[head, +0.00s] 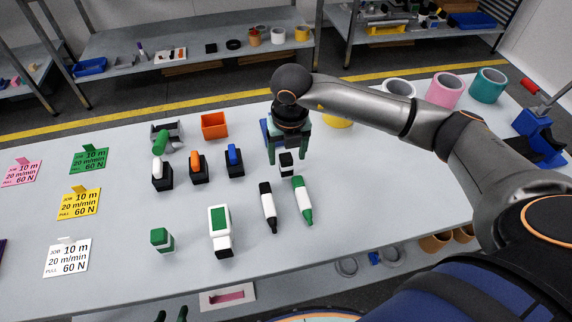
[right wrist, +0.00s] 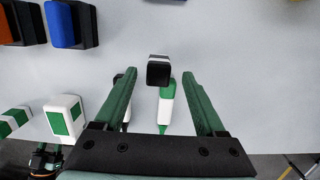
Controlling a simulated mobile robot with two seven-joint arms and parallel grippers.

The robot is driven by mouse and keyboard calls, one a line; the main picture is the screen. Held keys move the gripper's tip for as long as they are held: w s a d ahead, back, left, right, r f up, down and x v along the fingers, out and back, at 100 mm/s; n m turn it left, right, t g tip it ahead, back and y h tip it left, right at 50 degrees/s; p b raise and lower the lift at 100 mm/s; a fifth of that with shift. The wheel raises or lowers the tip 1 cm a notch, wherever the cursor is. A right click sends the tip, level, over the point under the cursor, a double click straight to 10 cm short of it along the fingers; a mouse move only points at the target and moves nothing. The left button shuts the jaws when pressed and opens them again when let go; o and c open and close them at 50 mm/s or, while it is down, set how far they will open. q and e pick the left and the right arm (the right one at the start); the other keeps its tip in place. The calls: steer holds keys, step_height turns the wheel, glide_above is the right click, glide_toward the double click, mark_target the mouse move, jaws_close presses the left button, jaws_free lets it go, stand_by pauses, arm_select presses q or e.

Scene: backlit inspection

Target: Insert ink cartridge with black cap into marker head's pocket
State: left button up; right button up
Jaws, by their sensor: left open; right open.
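The ink cartridge with black cap (head: 286,162) is a small black block with a white band, standing on the table in the head view. It also shows in the right wrist view (right wrist: 158,70), beyond the fingertips and between their lines. My right gripper (head: 286,158) is open above and around it, with no contact visible; its fingers frame it in the wrist view (right wrist: 160,75). A white block with a green panel and black end (head: 220,231) may be the marker head; its pocket cannot be made out. My left gripper (head: 171,314) is open and empty at the lower edge.
A black marker pen (head: 268,207) and a green marker pen (head: 303,200) lie just in front of the cartridge. A green-capped block (head: 162,239) stands left. Black holders with white, orange (head: 197,166) and blue (head: 235,158) parts stand behind. Right-front table is clear.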

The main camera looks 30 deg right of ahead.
mark_target(286, 158)
steer(key=f, duration=0.4)
steer(key=shift+w+f, duration=0.25)
steer(key=shift+f, duration=0.05)
steer(key=shift+c, duration=0.2)
jaws_close()
